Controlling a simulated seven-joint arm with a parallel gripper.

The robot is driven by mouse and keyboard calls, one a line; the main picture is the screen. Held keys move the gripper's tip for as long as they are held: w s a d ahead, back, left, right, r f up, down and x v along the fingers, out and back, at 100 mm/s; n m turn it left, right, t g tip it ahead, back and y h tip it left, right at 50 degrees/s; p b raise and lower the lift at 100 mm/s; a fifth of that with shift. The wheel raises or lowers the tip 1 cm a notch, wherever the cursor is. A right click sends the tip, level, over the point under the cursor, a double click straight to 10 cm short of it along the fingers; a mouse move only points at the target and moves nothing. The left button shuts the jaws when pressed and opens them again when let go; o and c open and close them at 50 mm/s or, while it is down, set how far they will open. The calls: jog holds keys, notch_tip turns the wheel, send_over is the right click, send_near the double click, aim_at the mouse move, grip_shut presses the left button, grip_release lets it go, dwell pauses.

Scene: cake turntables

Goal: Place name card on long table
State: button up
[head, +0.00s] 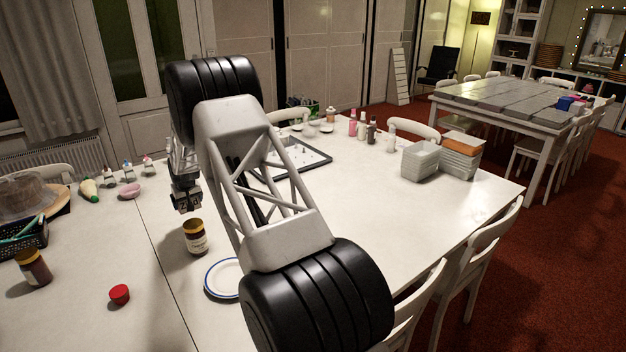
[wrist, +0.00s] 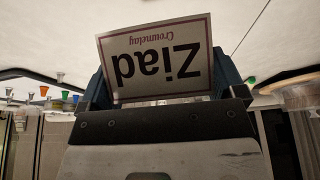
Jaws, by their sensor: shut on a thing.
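The name card (wrist: 158,60) is white with a dark red border and reads "Ziad" over smaller script, upside down in the wrist view. My gripper (wrist: 163,85) is shut on it, with a blue-grey finger at each side. In the head view, my gripper (head: 187,202) is above the near white table (head: 390,215), behind a brown-labelled jar; the card cannot be made out there. A second table (head: 480,98) with grey slabs on top stands at the back right. I cannot tell which table is called long.
The jar (head: 195,238), a blue-rimmed plate (head: 222,280) and a red cap (head: 119,294) are near my arm. Grey containers (head: 420,160) stand at the table's right, bottles (head: 362,128) at the back. Chairs (head: 470,255) line the right edge. The table's right middle is clear.

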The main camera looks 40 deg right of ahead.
jog(key=s+d+f, duration=0.1)
jog(key=s+d, duration=0.4)
jog(key=d, duration=1.1)
jog(key=s+d+f, duration=0.1)
jog(key=s+d, duration=0.5)
jog(key=d, duration=1)
jog(key=s+d+f, duration=0.2)
jog(key=s+d, duration=0.3)
jog(key=d, duration=1.2)
jog(key=shift+s+f, duration=0.1)
jog(key=shift+s, duration=0.05)
send_over(310, 185)
jog(key=s, duration=0.1)
jog(key=shift+s+f, duration=0.2)
jog(key=shift+f, duration=0.55)
jog(key=shift+f, duration=0.1)
jog(key=shift+f, duration=1.65)
jog(key=shift+f, duration=0.1)
